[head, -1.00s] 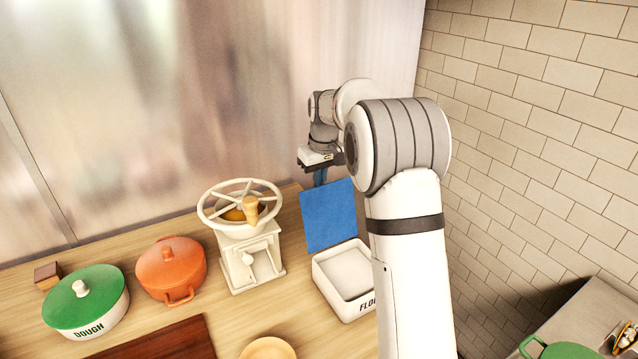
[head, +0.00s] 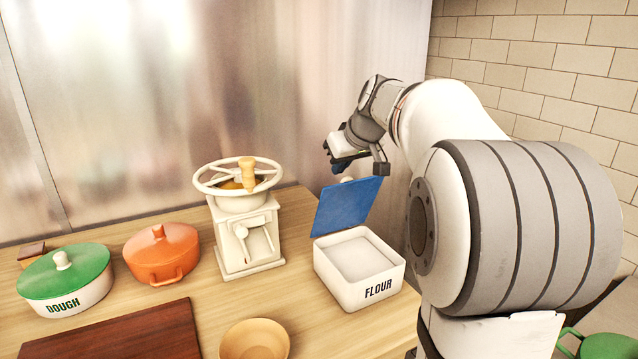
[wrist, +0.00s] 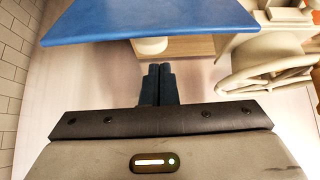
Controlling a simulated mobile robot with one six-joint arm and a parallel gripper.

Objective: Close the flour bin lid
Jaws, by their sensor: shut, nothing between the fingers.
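The flour bin (head: 362,284) is a white box marked FLOUR near the right end of the wooden counter in the head view. Its blue lid (head: 345,205) stands raised at the back, tilted upward, so the bin is open and its pale inside shows. My gripper (head: 340,167) is above and behind the lid's upper edge. In the wrist view my gripper (wrist: 158,72) has its dark fingers together and empty, with the lid (wrist: 150,20) ahead of them and a pale round knob (wrist: 150,46) below its edge. I cannot tell whether the fingers touch the lid.
A white grinder (head: 245,225) with a hand wheel stands left of the bin. An orange pot (head: 162,256), a green-lidded DOUGH pot (head: 66,282), a dark red board (head: 140,335) and a wooden bowl (head: 254,340) are further left and front. A metal wall is behind.

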